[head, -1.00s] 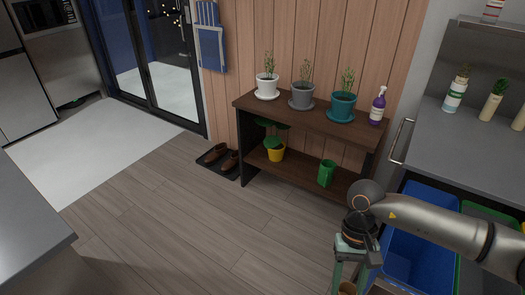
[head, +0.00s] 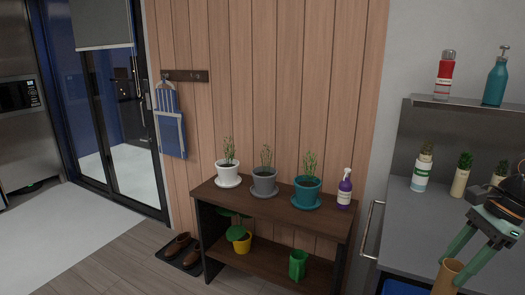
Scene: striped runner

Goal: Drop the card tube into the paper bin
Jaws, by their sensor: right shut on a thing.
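The card tube (head: 446,279) is a brown, open-topped cylinder at the bottom right of the head view. My right gripper (head: 456,271) is shut on it, with its two green-grey fingers on either side of it. The lower end of the tube is cut off by the frame edge. A sliver of a blue bin (head: 402,288) shows at the bottom edge, left of the tube. Its opening is out of the picture, and no label shows to tell whether it is the paper bin. My left gripper is not in view.
A grey counter (head: 395,230) with several potted cacti stands at the right, under a shelf (head: 460,104) holding two bottles. A metal rail (head: 370,230) is on its left side. A dark wooden bench (head: 270,208) bears plants and a purple spray bottle (head: 344,190).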

